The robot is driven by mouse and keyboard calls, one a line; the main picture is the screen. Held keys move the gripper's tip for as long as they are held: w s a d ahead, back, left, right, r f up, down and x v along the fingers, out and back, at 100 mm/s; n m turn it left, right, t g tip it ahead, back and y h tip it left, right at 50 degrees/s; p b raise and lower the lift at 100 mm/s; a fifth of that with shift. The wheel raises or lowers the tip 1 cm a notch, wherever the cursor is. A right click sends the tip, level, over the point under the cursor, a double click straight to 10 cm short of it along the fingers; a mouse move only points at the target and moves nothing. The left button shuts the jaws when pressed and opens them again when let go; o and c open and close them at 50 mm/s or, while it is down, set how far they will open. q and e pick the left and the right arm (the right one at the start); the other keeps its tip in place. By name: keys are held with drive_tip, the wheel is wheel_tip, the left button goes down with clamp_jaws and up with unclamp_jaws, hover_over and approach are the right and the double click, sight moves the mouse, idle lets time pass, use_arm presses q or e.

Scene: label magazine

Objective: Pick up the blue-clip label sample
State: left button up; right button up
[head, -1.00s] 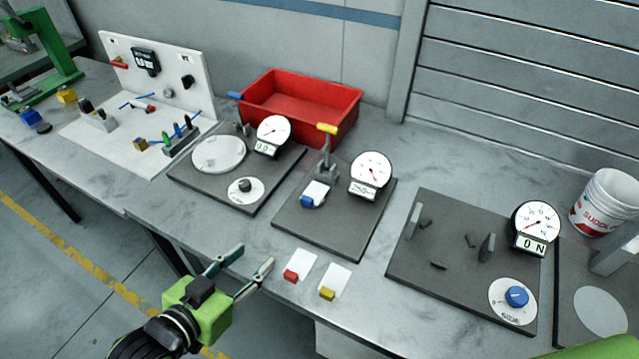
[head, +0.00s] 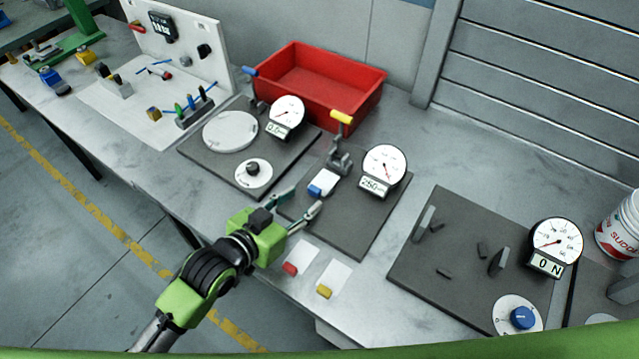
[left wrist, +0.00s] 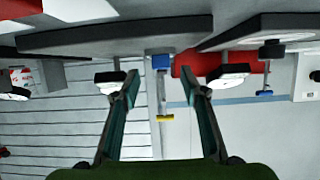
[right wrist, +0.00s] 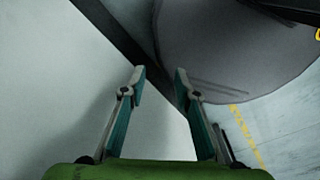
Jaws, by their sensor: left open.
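The blue-clip label sample (head: 323,184), a white label with a blue clip, rests on the middle dark plate (head: 340,228) by a yellow-handled lever clamp (head: 340,150). Its blue clip (left wrist: 160,62) also shows in the left wrist view, between and beyond my fingertips. My left gripper (head: 302,199) is open and empty, with its fingers pointing at the sample from the near left side. It also shows in the left wrist view (left wrist: 158,80). My right gripper (right wrist: 160,75) is open and empty in the right wrist view, away from the sample.
A red-clip sample (head: 297,260) and a yellow-clip sample (head: 331,280) lie on the bench near its front edge. A round gauge (head: 384,165) stands right of the blue sample. A red bin (head: 340,108) is behind. Another dark plate (head: 440,245) lies to the right.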

sight(313, 191)
use_arm(q)
drive_tip(key=shift+w+d+p, duration=0.3)
drive_tip(key=shift+w, duration=0.15)
drive_tip(key=p+x, duration=0.1)
drive_tip(key=x, duration=0.2)
drive_tip(key=shift+w, duration=0.15)
drive_tip(key=shift+w+d+f, duration=0.3)
drive_tip(key=shift+w, duration=0.05)
drive_tip(key=c, duration=0.5)
use_arm(e)
drive_tip(key=shift+w+d+r, duration=0.25)
drive_tip(key=shift+d+r, duration=0.05)
drive_tip(key=shift+r, duration=0.2)
drive_tip(key=shift+w+d+r, duration=0.2)
drive_tip(key=shift+d+r, duration=0.05)
drive_tip(key=shift+r, duration=0.2)
